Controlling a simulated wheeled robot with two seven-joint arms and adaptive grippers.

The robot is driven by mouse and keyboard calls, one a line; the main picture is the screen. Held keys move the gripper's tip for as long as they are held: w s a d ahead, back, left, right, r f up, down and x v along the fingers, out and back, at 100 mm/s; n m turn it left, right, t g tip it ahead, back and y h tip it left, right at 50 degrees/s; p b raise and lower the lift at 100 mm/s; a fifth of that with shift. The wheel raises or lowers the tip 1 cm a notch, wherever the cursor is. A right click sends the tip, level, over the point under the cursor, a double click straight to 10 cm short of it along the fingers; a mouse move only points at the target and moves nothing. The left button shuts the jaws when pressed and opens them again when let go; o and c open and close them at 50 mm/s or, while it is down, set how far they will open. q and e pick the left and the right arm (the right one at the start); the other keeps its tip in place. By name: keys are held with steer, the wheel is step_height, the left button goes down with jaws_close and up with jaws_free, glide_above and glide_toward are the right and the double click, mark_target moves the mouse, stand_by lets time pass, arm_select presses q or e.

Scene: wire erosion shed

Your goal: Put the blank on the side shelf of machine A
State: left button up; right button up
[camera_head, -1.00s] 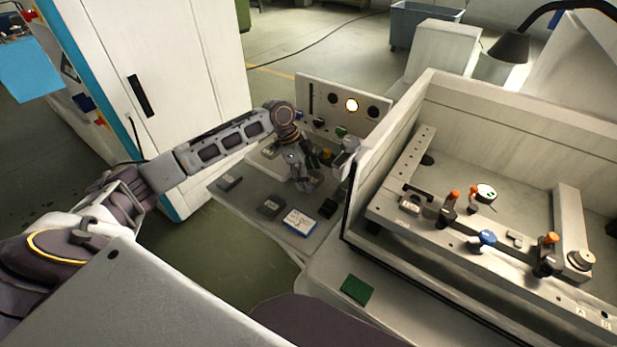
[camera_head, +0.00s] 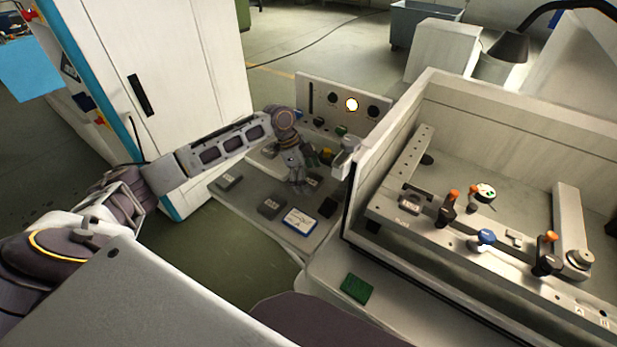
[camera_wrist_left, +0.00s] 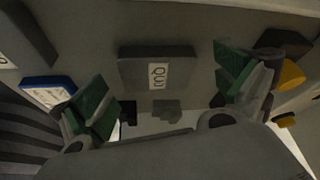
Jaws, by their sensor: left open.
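My left gripper (camera_head: 303,183) is open over the grey shelf (camera_head: 243,203) beside the machine. In the left wrist view its green-padded fingers (camera_wrist_left: 165,92) stand apart at left and right. A dark grey block (camera_wrist_left: 138,70) with a white printed label lies between and beyond them, not gripped. In the head view a dark block (camera_head: 314,181) shows close beside the fingers. Other dark blocks lie on the shelf, one at the left (camera_head: 229,183) and one near the front (camera_head: 271,207). I cannot tell which block is the blank. My right gripper is not in view.
A white, blue-edged card (camera_head: 300,221) and a black block (camera_head: 327,207) lie near the fingers. The machine's tall tank wall (camera_head: 352,205) stands close on the right. A control panel (camera_head: 343,106) is behind. A green block (camera_head: 356,289) lies on the front ledge.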

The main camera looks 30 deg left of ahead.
arm_select(q)
steer(key=shift+r, duration=0.15)
steer(key=v, duration=1.2)
steer(key=shift+b, duration=0.4)
steer(key=shift+d, duration=0.1)
stand_by(0.4)
